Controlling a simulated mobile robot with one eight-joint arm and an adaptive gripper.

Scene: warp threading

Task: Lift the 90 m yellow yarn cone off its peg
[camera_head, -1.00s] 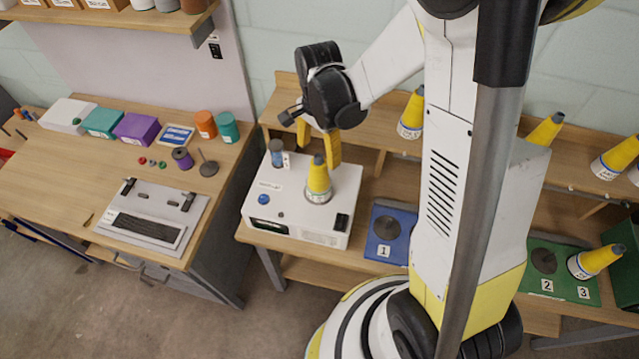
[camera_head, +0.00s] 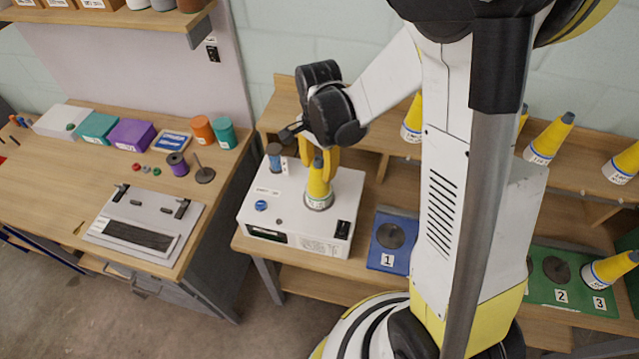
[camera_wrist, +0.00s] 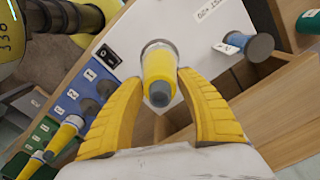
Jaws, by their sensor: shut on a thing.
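A yellow yarn cone (camera_head: 319,190) with a grey-blue tip and a pale base band stands upright on a round plate on top of a white box-shaped device (camera_head: 280,215). Its label is too small to read, and any peg inside it is hidden. My gripper (camera_head: 318,166) comes down from above, its yellow fingers on either side of the cone's upper part. In the wrist view the cone (camera_wrist: 159,70) stands between the two fingers, and my gripper (camera_wrist: 160,84) is shut on it. The cone's base still appears to be on the plate.
A small blue-grey spool (camera_head: 274,156) stands on the device, close to my gripper. A workbench (camera_head: 60,180) is at left.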

